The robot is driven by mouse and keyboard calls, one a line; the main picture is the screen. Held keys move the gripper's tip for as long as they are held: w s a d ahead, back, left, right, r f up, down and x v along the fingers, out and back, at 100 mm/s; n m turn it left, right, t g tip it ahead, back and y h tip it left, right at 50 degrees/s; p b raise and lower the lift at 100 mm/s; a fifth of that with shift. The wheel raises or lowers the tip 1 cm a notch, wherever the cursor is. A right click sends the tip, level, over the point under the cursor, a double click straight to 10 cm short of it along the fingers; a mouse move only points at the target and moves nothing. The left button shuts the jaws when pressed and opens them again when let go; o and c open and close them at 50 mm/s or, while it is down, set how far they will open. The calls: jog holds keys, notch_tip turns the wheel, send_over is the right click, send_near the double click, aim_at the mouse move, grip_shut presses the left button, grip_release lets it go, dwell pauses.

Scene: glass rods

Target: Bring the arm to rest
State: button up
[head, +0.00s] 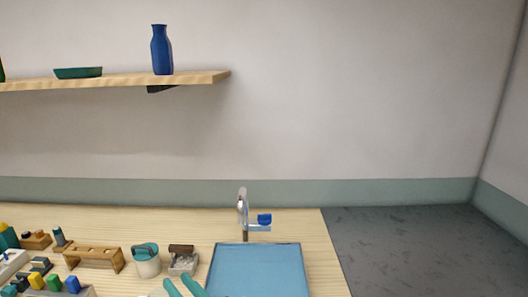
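I see no part of my arm or gripper that I can make out for sure in the head view. Two teal finger-like shapes (190,288) poke up at the bottom edge, left of the blue tray. They are cut off by the frame, and I cannot tell what they belong to. No glass rods can be made out.
The wooden counter (318,262) holds a blue tray (258,247), a tap-like metal fixture (242,205), a white pot (147,264), a wooden rack (94,254) and small blocks at left. A shelf (205,78) bears a blue bottle (162,52) and green dish (78,72). The dark surface (420,250) is clear.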

jog(key=s+d+f+m+t+h, duration=0.2)
jog(key=s+d+f+m+h, duration=0.4)
jog(key=f, duration=0.4)
jog(key=s+d+f+m+t+h, duration=0.25)
jog(key=s+d+f+h, duration=0.25)
jog(key=s+f, duration=0.4)
jog(key=s+d+f+n+g+h, duration=0.1)
jog(key=s+d, duration=0.3)
jog(key=s, duration=0.7)
jog(key=s+d+f+n+g+h, duration=0.1)
jog(key=s+d, duration=0.4)
jog(key=s, duration=0.7)
jog(key=shift+d+f+n+h, duration=0.15)
jog(key=shift+f+n+h, duration=0.15)
jog(key=shift+f+n, duration=0.25)
